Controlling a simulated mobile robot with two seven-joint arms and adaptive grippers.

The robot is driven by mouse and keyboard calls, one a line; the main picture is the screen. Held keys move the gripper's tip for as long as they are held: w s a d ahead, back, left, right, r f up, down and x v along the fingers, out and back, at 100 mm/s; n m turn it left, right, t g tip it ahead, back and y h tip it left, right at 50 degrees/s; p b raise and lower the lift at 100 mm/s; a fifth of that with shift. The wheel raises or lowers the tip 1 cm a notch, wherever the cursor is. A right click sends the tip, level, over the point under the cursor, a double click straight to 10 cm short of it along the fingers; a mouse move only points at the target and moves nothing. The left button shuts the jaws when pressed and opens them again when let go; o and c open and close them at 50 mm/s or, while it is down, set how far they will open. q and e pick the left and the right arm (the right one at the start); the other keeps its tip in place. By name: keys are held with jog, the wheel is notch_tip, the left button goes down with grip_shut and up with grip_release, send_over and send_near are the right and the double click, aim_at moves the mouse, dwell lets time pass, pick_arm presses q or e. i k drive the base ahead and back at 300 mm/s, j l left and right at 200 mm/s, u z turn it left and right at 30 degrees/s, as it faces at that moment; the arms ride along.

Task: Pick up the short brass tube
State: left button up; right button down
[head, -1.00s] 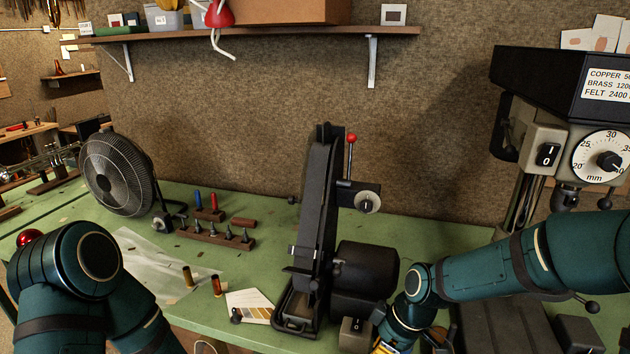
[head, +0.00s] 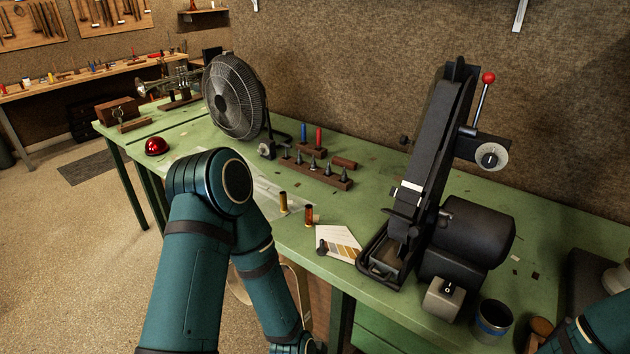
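Two small upright tubes stand close together near the front edge of the green bench. The left one is a brass-coloured tube (head: 283,202). The right one is a reddish-brown, brass-toned tube (head: 308,215). I cannot tell from here which is the short brass tube. My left arm is bent in front of the bench, to the left of the tubes, and its gripper is below the picture. Only a piece of my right arm shows at the lower right corner, and its gripper is out of view.
A black belt sander (head: 430,170) stands right of the tubes, with a dark cup (head: 492,320) beside it. A colour card (head: 338,243) lies near the tubes. Behind are a wooden rack (head: 318,173) with several pegs and a fan (head: 235,97). A red dome (head: 156,146) sits at left.

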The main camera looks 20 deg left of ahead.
aim_at(282, 195)
jog(key=z, duration=0.4)
jog(key=j+z, duration=0.4)
jog(key=k+j+z, duration=0.1)
jog(key=j+z, duration=0.3)
jog(key=k+j+z, duration=0.1)
jog(key=j, duration=0.25)
jog(key=k+j+z, duration=0.1)
jog(key=j, duration=0.25)
jog(key=k+j+z, duration=0.15)
jog(key=j, duration=0.15)
jog(key=i, duration=0.05)
